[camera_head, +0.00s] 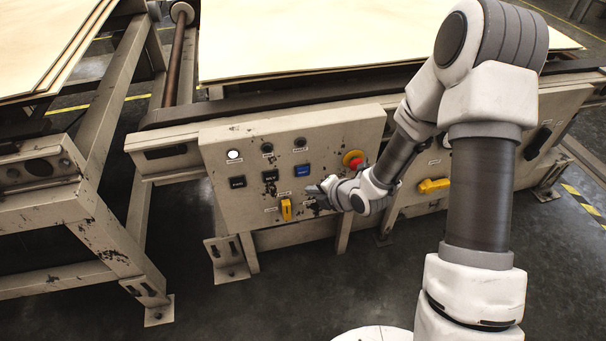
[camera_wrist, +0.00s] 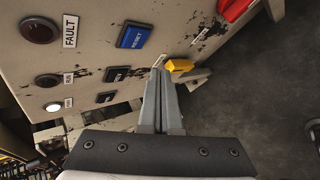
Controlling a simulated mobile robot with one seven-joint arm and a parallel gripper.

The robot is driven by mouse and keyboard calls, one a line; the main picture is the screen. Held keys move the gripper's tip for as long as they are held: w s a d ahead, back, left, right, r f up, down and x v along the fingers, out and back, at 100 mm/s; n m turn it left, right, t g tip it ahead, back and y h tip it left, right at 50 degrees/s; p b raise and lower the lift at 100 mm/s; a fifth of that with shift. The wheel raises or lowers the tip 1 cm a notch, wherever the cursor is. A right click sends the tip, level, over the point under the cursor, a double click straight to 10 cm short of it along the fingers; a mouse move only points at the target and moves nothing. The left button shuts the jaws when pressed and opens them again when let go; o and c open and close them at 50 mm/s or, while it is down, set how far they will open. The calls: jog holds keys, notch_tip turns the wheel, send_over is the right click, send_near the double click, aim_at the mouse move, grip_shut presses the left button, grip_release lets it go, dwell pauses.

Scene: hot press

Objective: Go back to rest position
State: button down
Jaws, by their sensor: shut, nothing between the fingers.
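My gripper (camera_head: 311,189) is shut and empty, close in front of the control panel (camera_head: 220,205) in the head view. In the wrist view the gripper (camera_wrist: 159,72) shows its two fingers together, pointing at the panel near a yellow switch (camera_wrist: 179,66). The yellow switch (camera_head: 286,209) sits low on the panel, left of the fingertips in the head view. A blue reset button (camera_wrist: 133,37) is above the fingers; it also shows in the head view (camera_head: 302,171). Whether the fingertips touch the panel, I cannot tell.
A second yellow handle (camera_head: 434,185) is further right. A white lamp (camera_head: 233,155) is lit. Large pale boards (camera_head: 300,40) lie above the panel. The dark floor (camera_head: 300,290) in front is free.

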jog(key=shift+s+d, duration=0.2)
jog(key=shift+s, duration=0.45)
jog(key=s+d+r+m+h, duration=0.2)
jog(key=d+r+m+h, duration=0.1)
jog(key=d+r+m, duration=0.5)
jog(key=s+d+r+m+h, duration=0.2)
jog(key=d+r+m+h, duration=0.3)
jog(key=r, duration=0.6)
jog(key=s+r+m+g+y, duration=0.1)
jog(key=s+r+m, duration=0.4)
jog(key=s+m, duration=0.4)
jog(key=s+r+m+g+y, duration=0.1)
jog(key=s+r+m, duration=0.45)
jog(key=s, duration=0.45)
notch_tip(320, 180, up, 25)
jog(key=p, duration=2.5)
jog(key=shift+m, duration=0.35)
